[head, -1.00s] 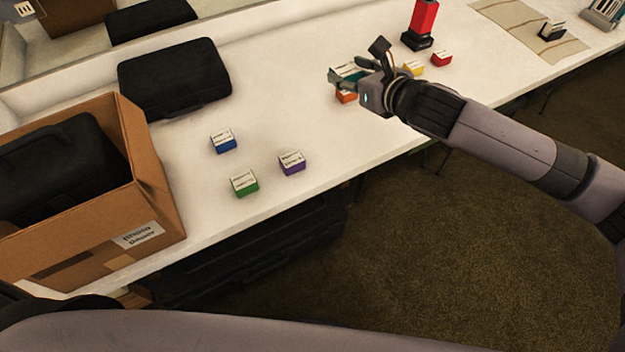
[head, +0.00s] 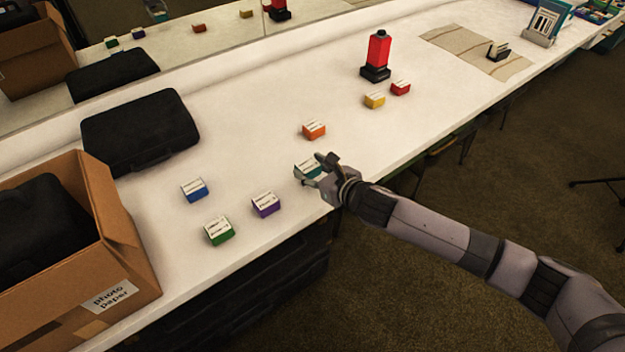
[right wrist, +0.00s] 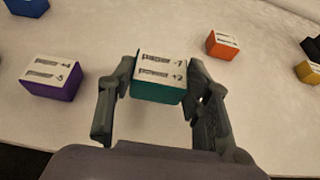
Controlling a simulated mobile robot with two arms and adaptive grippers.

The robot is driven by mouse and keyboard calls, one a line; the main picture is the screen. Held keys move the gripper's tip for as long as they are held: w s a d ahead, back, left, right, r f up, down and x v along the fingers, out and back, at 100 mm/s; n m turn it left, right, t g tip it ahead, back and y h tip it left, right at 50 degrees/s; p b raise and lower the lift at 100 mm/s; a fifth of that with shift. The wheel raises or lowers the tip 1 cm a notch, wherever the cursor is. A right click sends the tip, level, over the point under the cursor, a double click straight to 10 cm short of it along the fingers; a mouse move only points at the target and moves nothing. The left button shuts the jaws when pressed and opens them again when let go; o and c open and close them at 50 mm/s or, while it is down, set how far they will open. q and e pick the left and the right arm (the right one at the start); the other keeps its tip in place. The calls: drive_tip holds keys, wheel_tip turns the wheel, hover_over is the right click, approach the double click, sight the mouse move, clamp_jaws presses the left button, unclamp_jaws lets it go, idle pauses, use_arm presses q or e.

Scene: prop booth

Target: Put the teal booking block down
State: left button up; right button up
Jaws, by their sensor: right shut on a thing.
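The teal booking block (head: 307,167), with a white printed top, is in my right gripper (head: 313,176) near the front edge of the counter. In the right wrist view the teal block (right wrist: 159,82) sits between the two dark fingers of the right gripper (right wrist: 160,90), which are shut on it. Its teal front and white top show there. It is at or just above the white counter (head: 300,85); I cannot tell whether it touches. My left gripper is not in view.
The purple block (head: 265,204) is left of the teal block, with green (head: 218,231) and blue (head: 194,189) beyond. The orange block (head: 314,131) lies behind it. Yellow (head: 374,101) and red (head: 400,88) blocks stand near a red stamp (head: 377,55). A cardboard box (head: 125,260) is at left.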

sight(313, 178)
wheel_tip(313, 178, down, 3)
drive_tip(key=shift+s, duration=0.1)
drive_tip(key=shift+f, duration=0.35)
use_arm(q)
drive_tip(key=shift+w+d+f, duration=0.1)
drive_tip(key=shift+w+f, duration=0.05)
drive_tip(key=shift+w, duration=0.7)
use_arm(e)
drive_tip(key=shift+f, duration=0.1)
drive_tip(key=o, duration=0.7)
drive_tip(key=shift+f, duration=0.1)
drive_tip(key=o, duration=0.5)
drive_tip(key=shift+c, duration=0.2)
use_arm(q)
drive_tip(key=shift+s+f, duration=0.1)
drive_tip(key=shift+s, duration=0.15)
